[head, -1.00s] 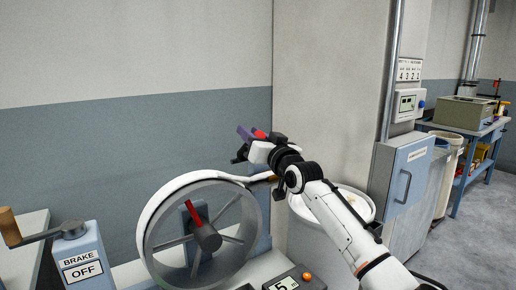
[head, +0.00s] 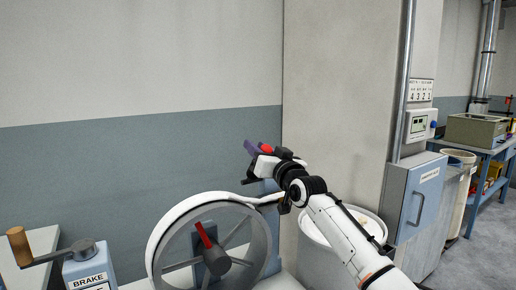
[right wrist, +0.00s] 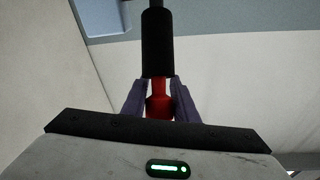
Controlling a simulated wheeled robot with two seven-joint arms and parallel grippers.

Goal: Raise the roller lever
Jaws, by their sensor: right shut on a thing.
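The roller lever shows in the right wrist view as a black grip (right wrist: 157,42) with a red part (right wrist: 158,98) below it. My right gripper (right wrist: 158,84) has its two purple fingers shut on the red part, one on each side. In the head view my right gripper (head: 252,149) is behind and above the rim of the spoked wheel, with a red piece (head: 266,149) of the lever showing beside its fingers. The rest of the lever is hidden in the head view. My left gripper is in neither view.
The spoked wheel (head: 158,240) with a red pointer (head: 203,234) stands close below my right gripper. A crank with a wooden knob (head: 19,246) and a brake box (head: 85,270) are at left. A white drum (head: 318,232) stands behind my right arm; a blue cabinet (head: 407,190) is at right.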

